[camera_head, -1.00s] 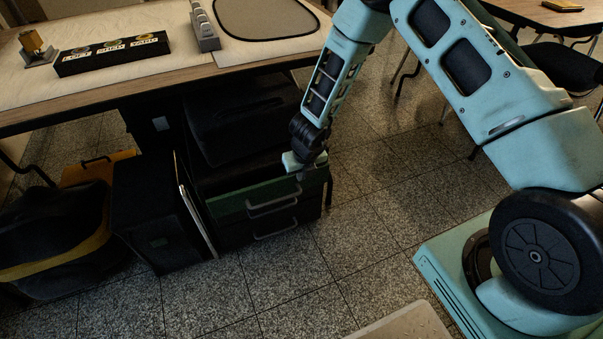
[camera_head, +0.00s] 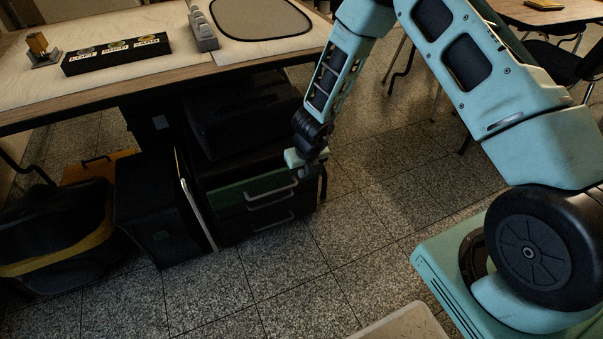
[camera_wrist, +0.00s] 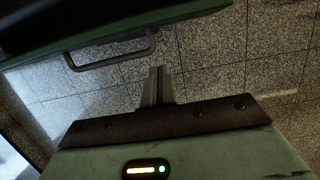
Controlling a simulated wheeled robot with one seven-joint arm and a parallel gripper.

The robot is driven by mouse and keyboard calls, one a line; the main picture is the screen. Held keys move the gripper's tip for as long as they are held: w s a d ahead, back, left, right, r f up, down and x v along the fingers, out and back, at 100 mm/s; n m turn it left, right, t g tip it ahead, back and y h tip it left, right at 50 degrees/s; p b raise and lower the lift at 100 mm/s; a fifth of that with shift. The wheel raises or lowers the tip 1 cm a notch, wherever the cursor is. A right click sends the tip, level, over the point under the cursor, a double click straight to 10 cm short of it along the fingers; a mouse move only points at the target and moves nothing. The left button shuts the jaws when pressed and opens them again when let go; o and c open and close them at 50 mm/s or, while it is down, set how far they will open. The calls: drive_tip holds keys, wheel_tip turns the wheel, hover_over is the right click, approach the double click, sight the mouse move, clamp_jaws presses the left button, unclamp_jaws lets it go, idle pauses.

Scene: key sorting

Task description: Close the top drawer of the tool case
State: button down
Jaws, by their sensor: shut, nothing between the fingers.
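The tool case (camera_head: 222,225) is a dark cabinet under the table, with a green-fronted top drawer (camera_head: 228,196) and a grey bar handle (camera_head: 272,195). The top drawer front now sits close to the case body; whether a small gap is left is too dark to tell. My gripper (camera_head: 308,172) is at the right end of the drawer front. In the wrist view my gripper (camera_wrist: 158,84) has its fingers together and empty, beside the drawer handle (camera_wrist: 112,56). The green drawer edge (camera_wrist: 150,22) runs across the top of that view.
A lower drawer handle (camera_head: 274,222) shows below. A black box (camera_head: 155,215) and a dark bag with a yellow band (camera_head: 55,240) stand left of the case. The table (camera_head: 130,80) is above, holding a labelled black tray (camera_head: 115,56). The floor in front is clear.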

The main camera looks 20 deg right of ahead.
drive_tip(key=p+v, duration=0.2)
drive_tip(key=v, duration=0.4)
drive_tip(key=shift+r, duration=0.3)
drive_tip(key=c, duration=2)
unclamp_jaws()
drive_tip(key=shift+s+r, duration=0.1)
drive_tip(key=shift+r, duration=0.15)
drive_tip(key=shift+o, duration=1.2)
drive_tip(key=shift+d, duration=0.15)
drive_tip(key=d+f+n+t+h+b, duration=0.1)
drive_tip(key=d+f+n+b, duration=0.45)
drive_tip(key=d+f, duration=0.25)
drive_tip(key=n+t+y+b, duration=0.8)
drive_tip(key=n+y+b, duration=0.5)
drive_tip(key=n, duration=0.7)
approach(272, 193)
drive_tip(key=b+x, duration=0.1)
drive_tip(key=x, duration=0.2)
drive_tip(key=b+x, duration=0.2)
drive_tip(key=x, duration=0.1)
drive_tip(key=b+x, duration=0.2)
drive_tip(key=x, duration=0.1)
drive_tip(key=shift+w+f, duration=0.3)
drive_tip(key=shift+w, duration=0.05)
drive_tip(key=shift+w+a+b, duration=0.25)
drive_tip(key=shift+a+b, duration=0.05)
